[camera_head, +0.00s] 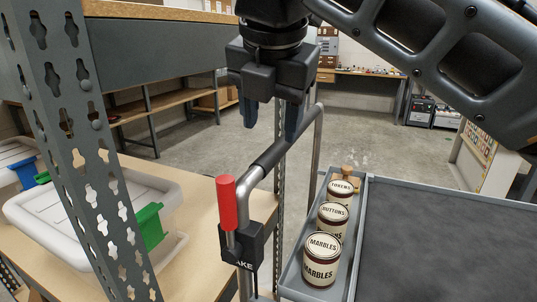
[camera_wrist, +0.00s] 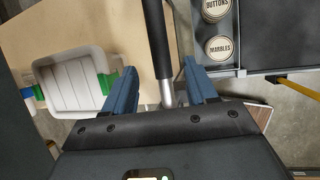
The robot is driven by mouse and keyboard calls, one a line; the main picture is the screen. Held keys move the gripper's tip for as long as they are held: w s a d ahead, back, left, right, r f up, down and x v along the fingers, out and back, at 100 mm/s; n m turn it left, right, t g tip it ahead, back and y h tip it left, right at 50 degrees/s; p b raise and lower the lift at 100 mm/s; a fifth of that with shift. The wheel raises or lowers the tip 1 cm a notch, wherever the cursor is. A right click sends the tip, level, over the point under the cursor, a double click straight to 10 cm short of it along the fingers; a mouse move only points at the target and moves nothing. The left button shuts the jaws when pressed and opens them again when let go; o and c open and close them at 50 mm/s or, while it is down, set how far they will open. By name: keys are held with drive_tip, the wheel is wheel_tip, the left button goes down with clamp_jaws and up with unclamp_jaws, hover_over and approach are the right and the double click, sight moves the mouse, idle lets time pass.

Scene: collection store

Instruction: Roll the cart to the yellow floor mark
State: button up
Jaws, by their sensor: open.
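The cart has a grey-rimmed top (camera_head: 455,190) with a dark surface, at right in the head view. Its bent metal handle has a dark grip (camera_head: 275,152), which also shows in the wrist view (camera_wrist: 156,40). A red lever (camera_head: 227,203) rises from a black box on the handle, its label partly hidden. My gripper (camera_head: 270,118) is open above the handle. In the wrist view the handle runs between its two blue fingers (camera_wrist: 160,88), with no clear contact. A yellow strip (camera_wrist: 292,83) lies at right there; I cannot tell whether it is the floor mark.
Cans labelled tokens (camera_head: 340,190), buttons (camera_head: 332,220) and marbles (camera_head: 321,262) stand in the cart's side tray. A perforated shelf post (camera_head: 85,150) and a shelf with a white, green-clipped box (camera_head: 90,205) are close at left. Open concrete floor (camera_head: 205,155) lies beyond, toward a workbench (camera_head: 365,72).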

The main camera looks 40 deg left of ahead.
sight(269, 153)
drive_tip(key=shift+x, duration=3.6)
clamp_jaws()
